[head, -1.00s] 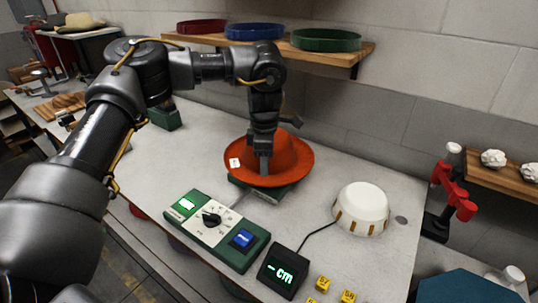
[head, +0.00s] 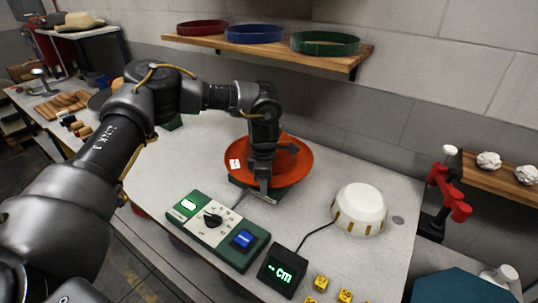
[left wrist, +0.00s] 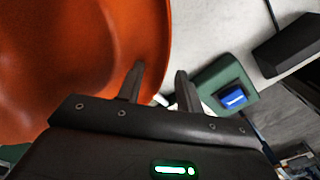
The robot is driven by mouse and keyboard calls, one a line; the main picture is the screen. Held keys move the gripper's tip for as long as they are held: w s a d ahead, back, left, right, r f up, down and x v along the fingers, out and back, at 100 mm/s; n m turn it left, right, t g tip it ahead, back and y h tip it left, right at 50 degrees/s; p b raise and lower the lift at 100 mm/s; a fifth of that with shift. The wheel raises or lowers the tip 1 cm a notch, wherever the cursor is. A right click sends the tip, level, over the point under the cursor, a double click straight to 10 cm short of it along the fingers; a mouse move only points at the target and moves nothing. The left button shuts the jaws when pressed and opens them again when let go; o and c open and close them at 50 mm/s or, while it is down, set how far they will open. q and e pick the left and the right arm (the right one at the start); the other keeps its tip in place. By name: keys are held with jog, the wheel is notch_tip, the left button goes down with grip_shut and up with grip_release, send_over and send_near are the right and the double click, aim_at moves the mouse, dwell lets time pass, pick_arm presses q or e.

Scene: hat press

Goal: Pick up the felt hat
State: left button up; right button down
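The orange-red felt hat (head: 297,168) with a small white tag sits on a green-edged base (head: 262,194) on the worktable. My left gripper (head: 263,186) is over the near part of the hat, its fingertips close to the front brim, and my arm hides part of the crown. In the left wrist view the two fingers (left wrist: 159,82) are apart, with the hat (left wrist: 80,60) filling the left side. The brim edge shows in the gap between the fingers; I cannot tell whether they touch it. My right gripper is not in view.
A green control box (head: 216,231) with a knob and blue button stands in front of the hat. A "cm" display (head: 283,270), a white dome (head: 359,208) and yellow cubes (head: 321,282) are to the right. A shelf (head: 255,48) with coloured bands hangs behind.

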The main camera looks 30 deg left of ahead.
pick_arm(q)
grip_shut()
notch_tip(320, 180, up, 10)
jog(key=b, duration=0.2)
dwell(0.4)
jog(key=c, duration=0.7)
grip_release()
grip_shut()
